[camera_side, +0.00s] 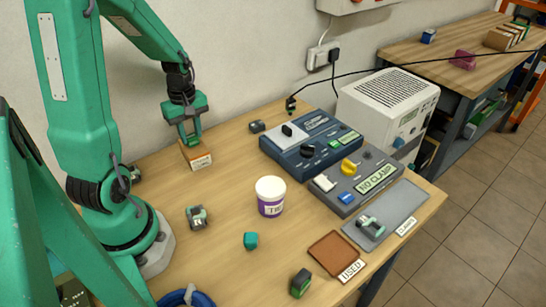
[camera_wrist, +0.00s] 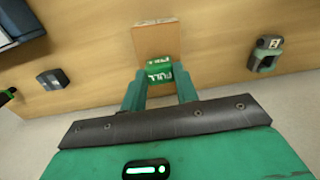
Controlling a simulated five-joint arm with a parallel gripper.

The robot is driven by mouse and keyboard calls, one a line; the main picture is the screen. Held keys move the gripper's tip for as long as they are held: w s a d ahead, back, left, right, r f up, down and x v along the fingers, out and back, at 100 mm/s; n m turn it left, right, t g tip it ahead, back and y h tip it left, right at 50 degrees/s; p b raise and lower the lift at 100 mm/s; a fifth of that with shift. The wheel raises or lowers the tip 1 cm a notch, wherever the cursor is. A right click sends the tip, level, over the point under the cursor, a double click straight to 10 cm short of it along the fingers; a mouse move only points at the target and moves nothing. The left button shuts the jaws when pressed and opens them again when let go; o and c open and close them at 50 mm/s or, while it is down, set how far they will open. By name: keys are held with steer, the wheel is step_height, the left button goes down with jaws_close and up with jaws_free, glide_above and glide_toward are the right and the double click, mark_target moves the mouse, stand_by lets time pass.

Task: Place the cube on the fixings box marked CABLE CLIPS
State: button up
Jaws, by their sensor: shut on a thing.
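My gripper (camera_side: 188,128) points down at the back left of the bench. It is shut on a green cube (camera_wrist: 158,72) whose label reads FULL in the wrist view. A small brown box (camera_side: 197,156) with a white label sits directly below the cube; the label is too small to read. The box's tan top (camera_wrist: 155,38) shows beyond the cube in the wrist view. The cube is at or just over the box top; I cannot tell whether they touch. The fingers partly hide the cube in the side view.
A white-and-purple tub (camera_side: 270,197) stands mid-bench. Blue-grey units (camera_side: 310,145) stand right, near a brown USED mat (camera_side: 334,252) and a grey tray (camera_side: 405,203).

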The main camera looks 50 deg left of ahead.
mark_target(191, 136)
steer(key=shift+f, duration=0.1)
steer(key=o, duration=1)
steer(key=shift+c, duration=0.2)
step_height(191, 136, up, 12)
stand_by(0.6)
steer(key=s+d+r+m+t, duration=0.1)
steer(key=d+r+m+t, duration=0.1)
steer(key=d+m, duration=0.7)
steer(key=s+d+r+m+t, duration=0.1)
steer(key=d+r+m+t, duration=0.2)
steer(key=d+m, duration=0.6)
steer(key=shift+s+d+r+t, duration=0.3)
steer(key=shift+d+r, duration=0.3)
steer(key=shift+d, duration=0.05)
